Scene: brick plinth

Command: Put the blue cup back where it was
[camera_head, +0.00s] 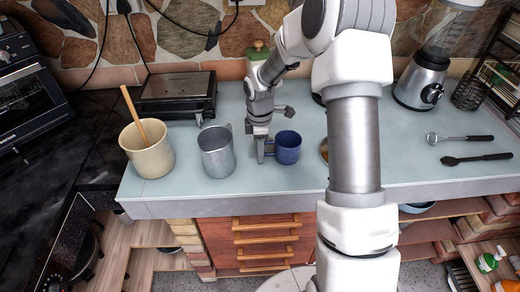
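The blue cup (289,149) is upright on the pale blue counter (235,188), near its front edge and in the middle of the view. My gripper (265,150) points down at the left side of the cup, touching it or very close to it. The fingers are small, and I cannot tell whether they are closed on the cup's handle or wall, or stand apart from it. Any handle on the cup's left side is hidden or too small to make out.
A grey metal mug (217,153) and a cream pot (148,152) with a wooden spoon stand to the left. A black grill (177,97) is behind them. A round brown item (324,150) is partly hidden behind my arm. A blender (422,78) and two utensils (468,149) are at right.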

